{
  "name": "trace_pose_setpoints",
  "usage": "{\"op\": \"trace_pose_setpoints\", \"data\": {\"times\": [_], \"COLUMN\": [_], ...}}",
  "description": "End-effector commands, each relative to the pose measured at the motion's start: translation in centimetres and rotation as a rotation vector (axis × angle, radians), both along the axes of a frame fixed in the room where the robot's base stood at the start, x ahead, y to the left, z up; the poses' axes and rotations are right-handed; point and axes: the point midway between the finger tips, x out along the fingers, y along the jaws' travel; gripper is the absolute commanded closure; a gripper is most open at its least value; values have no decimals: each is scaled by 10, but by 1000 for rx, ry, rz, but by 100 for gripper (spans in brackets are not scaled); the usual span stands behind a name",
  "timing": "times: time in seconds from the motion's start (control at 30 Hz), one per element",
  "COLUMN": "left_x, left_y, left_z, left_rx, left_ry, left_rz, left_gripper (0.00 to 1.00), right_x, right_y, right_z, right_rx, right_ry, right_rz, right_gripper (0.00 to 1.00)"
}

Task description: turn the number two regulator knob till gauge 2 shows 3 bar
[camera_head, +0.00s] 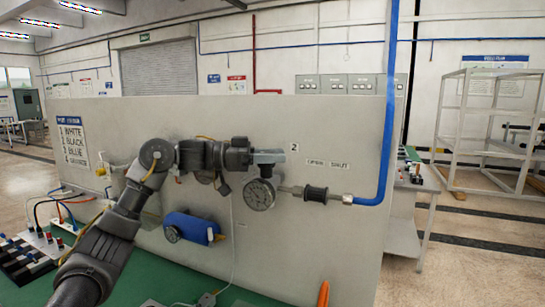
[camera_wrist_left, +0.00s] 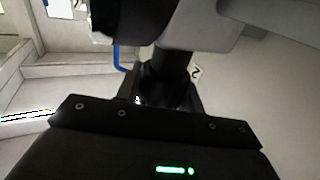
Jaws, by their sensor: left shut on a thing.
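The upright grey panel (camera_head: 330,240) carries a "2" label (camera_head: 293,147); the label also shows, rotated, in the left wrist view (camera_wrist_left: 197,72). Gauge 2 (camera_head: 259,194) is a round dial left of and below the label; its needle is too small to read. My left gripper (camera_head: 268,157) is just above the gauge, reaching in from the left. It is shut on the number two regulator knob, which its jaws mostly hide in the head view. In the wrist view a dark round part (camera_wrist_left: 170,68) shows ahead of the gripper. My right gripper is not in view.
A black valve handle (camera_head: 315,194) sits right of the gauge on a pipe leading to a blue hose (camera_head: 385,130). A blue device (camera_head: 190,228) is mounted below my left arm. An orange object (camera_head: 323,293) stands at the front.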

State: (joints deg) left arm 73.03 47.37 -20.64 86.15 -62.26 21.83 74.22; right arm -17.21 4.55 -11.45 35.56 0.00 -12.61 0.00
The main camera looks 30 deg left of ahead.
Motion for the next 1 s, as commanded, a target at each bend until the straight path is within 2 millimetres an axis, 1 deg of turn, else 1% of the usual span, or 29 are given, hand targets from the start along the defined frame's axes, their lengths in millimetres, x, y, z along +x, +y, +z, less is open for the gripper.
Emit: {"op": "trace_pose_setpoints", "data": {"times": [0.03,0.2,0.47,0.5,0.67,0.93,1.0], "left_x": [0,1,1,1,1,1,-1], "left_y": [0,1,1,1,1,2,5], "left_z": [-2,-1,0,0,0,0,-1], "left_rx": [1,0,-1,-1,-1,-1,-1], "left_ry": [-3,-1,-1,-1,-1,-1,-1], "left_rz": [28,104,112,112,112,112,113], "left_gripper": [85,85,85,61,41,41,41], "right_x": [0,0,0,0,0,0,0], "right_y": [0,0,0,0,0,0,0], "right_z": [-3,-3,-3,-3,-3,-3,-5], "right_rx": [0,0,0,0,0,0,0], "right_ry": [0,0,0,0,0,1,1], "right_rz": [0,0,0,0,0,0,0], "right_gripper": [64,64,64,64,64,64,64]}}
